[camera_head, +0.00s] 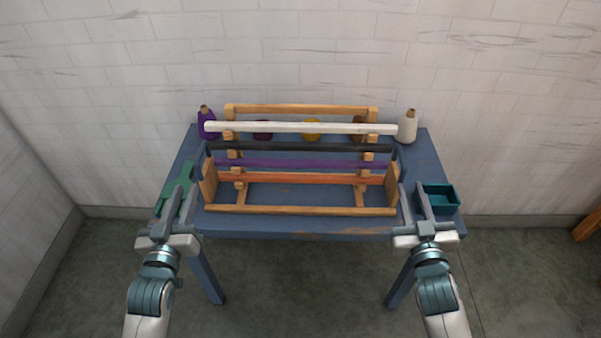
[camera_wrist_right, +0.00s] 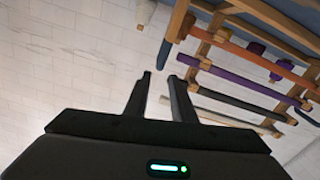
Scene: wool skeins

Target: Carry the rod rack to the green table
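The rod rack (camera_head: 300,210) is a wooden frame standing on a blue table (camera_head: 300,228). It holds white, black, purple and orange rods. Its wooden end and colored rods also show at the right of the right wrist view (camera_wrist_right: 208,37). My left gripper (camera_head: 181,195) is just left of the rack's left end, over a green item; its fingers look apart with nothing seen between them. My right gripper (camera_head: 412,190) is just right of the rack's right end. Its fingers are apart and empty in the right wrist view (camera_wrist_right: 159,77). No green table is in view.
A purple bottle-shaped skein (camera_head: 207,124) and a white one (camera_head: 407,126) stand at the back corners. A teal open box (camera_head: 438,199) sits at the right edge, a green flat item (camera_head: 174,198) at the left. A pale wall (camera_head: 300,60) is close behind.

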